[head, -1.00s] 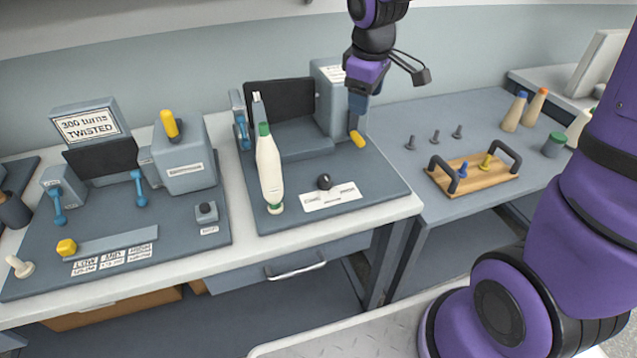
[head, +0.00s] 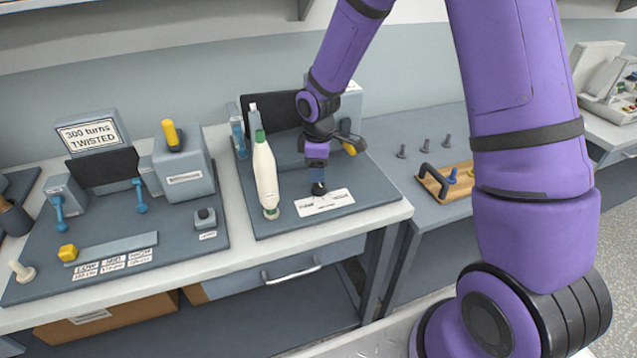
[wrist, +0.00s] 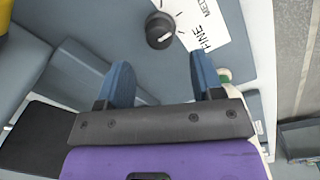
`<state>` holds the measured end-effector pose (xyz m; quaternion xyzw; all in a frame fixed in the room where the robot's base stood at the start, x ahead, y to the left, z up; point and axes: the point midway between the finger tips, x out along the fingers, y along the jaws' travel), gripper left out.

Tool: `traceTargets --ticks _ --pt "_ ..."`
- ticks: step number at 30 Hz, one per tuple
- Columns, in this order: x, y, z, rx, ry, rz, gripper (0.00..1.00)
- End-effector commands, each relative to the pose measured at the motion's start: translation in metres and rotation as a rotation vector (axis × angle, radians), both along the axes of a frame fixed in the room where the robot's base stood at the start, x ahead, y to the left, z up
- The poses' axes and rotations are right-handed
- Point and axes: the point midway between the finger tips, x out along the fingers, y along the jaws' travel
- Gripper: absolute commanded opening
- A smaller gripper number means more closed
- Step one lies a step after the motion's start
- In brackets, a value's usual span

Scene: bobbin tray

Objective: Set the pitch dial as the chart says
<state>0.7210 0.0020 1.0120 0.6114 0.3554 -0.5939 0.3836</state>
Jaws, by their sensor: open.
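The black pitch dial (head: 319,188) sits on the grey base of the middle machine, at the back edge of a white label card (head: 325,203). In the wrist view the dial (wrist: 159,30) is a round black knob, and the card (wrist: 210,28) beside it reads "FINE" and part of "MED", with tick marks. My gripper (head: 317,176) is above the dial, pointing down. In the wrist view my gripper (wrist: 160,62) is open and empty, with the dial ahead of and between its blue fingertips.
A white cone-shaped bobbin (head: 265,175) stands left of the dial. A yellow-ended lever (head: 349,149) is behind my gripper. The left machine carries a "300 turns TWISTED" sign (head: 90,134). A wooden tray (head: 436,182) lies on the right bench.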

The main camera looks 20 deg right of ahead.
Motion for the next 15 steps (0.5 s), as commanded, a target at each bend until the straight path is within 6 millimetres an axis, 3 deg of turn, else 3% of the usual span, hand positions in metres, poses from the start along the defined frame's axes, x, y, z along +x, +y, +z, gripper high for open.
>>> traceTargets --ticks 6,15 --pt "0.001 -0.001 -0.037 -0.001 0.003 0.000 0.61" --pt "0.002 -0.001 -0.058 0.000 0.000 -0.001 0.61"
